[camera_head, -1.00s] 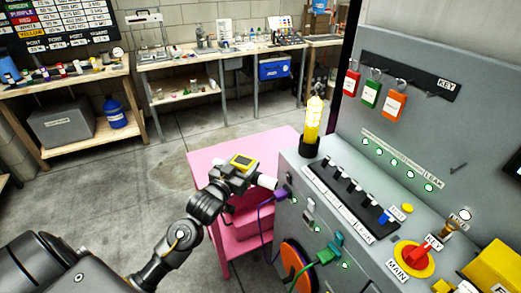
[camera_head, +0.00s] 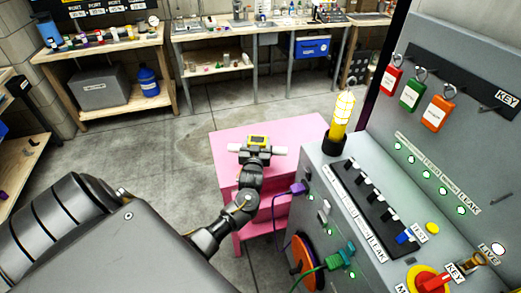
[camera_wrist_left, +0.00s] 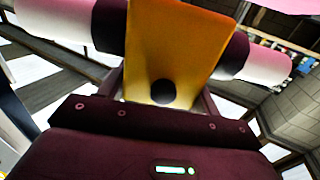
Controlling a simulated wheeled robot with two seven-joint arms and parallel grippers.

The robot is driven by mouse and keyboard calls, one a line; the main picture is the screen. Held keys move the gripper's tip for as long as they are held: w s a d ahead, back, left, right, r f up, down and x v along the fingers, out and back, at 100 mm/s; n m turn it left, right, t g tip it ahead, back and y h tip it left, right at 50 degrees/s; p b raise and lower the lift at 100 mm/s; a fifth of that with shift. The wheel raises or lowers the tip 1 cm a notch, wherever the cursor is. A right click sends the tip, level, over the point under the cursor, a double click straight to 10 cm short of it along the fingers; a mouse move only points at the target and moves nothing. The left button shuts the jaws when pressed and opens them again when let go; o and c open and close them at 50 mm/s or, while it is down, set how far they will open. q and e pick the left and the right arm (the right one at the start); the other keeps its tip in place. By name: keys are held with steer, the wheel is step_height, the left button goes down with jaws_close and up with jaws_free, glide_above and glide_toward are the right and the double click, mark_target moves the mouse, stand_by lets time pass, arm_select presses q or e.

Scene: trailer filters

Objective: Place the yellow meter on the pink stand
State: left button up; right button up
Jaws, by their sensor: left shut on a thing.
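The yellow meter (camera_head: 258,141) has a dark display and white pipe ends on both sides. My left gripper (camera_head: 256,152) is shut on it. In the head view the meter appears over the top of the pink stand (camera_head: 228,172); I cannot tell whether it touches. In the left wrist view the yellow meter (camera_wrist_left: 180,45) fills the space between the fingers, with dark collars and pale pipe ends at either side. A strip of the pink stand (camera_wrist_left: 275,5) shows at the top edge there. My right gripper is not in view.
The grey control panel (camera_head: 325,180), with a lit yellow lamp (camera_head: 342,115), stands close to the right of the stand. A purple plug (camera_head: 298,188) and cable stick out towards the stand. Workbenches (camera_head: 100,45) line the back. Floor left of the stand is clear.

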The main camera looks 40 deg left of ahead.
arm_select(q)
steer(key=shift+f, duration=2.1)
steer(key=shift+d, duration=0.1)
steer(key=shift+f, duration=0.15)
steer(key=o, duration=1.1)
steer(key=shift+r, duration=0.3)
steer(key=v, duration=1.2)
steer(key=shift+s+f+b, duration=0.1)
steer(key=shift+f+b, duration=0.1)
steer(key=shift+b, duration=0.2)
